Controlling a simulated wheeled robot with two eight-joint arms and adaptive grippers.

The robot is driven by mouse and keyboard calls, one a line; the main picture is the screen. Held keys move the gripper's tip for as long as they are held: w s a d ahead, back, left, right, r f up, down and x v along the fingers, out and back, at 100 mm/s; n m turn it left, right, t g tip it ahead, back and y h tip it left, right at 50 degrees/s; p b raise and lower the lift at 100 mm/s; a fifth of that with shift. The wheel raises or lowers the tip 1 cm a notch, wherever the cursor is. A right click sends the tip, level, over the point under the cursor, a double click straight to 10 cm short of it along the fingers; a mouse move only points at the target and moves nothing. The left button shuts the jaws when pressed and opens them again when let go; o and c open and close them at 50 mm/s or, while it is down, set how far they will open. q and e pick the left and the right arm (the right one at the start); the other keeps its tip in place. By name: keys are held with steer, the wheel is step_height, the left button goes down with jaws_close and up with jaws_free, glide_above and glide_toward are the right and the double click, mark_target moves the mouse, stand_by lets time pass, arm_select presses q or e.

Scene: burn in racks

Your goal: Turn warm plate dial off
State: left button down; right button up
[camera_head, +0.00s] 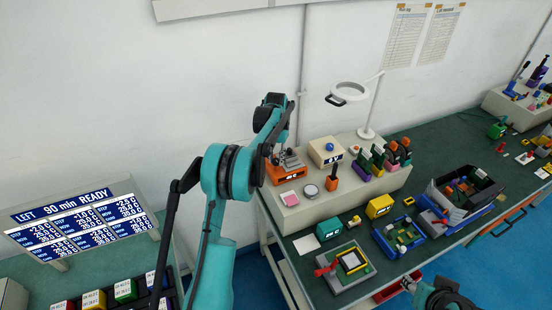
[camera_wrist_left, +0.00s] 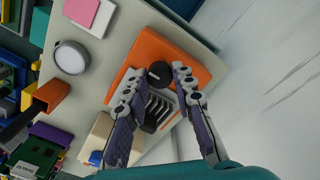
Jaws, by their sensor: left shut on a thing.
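The warm plate is an orange box (camera_head: 287,175) on the pale raised shelf, with a grey slotted top. In the left wrist view its orange body (camera_wrist_left: 150,48) carries a round black dial (camera_wrist_left: 160,72). My left gripper (camera_head: 278,158) reaches over the plate from the left. In the left wrist view my left gripper (camera_wrist_left: 160,78) has one finger on each side of the dial and is shut on it. The fingers hide part of the plate, and the dial's mark is too small to read. My right gripper (camera_head: 410,284) is low in the head view, its jaws unclear.
A beige box with a blue knob (camera_head: 326,151) stands right of the plate. A pink pad (camera_head: 288,198), a round grey disc (camera_head: 311,190) and an orange holder (camera_head: 332,182) sit in front. A magnifier lamp (camera_head: 366,115) stands behind. A display board (camera_head: 80,225) is at left.

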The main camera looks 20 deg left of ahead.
mark_target(276, 160)
arm_select(q)
steer(key=c, duration=1.3)
jaws_free()
steer(key=shift+o, duration=0.2)
steer(key=shift+r, duration=0.15)
step_height(276, 160, up, 12)
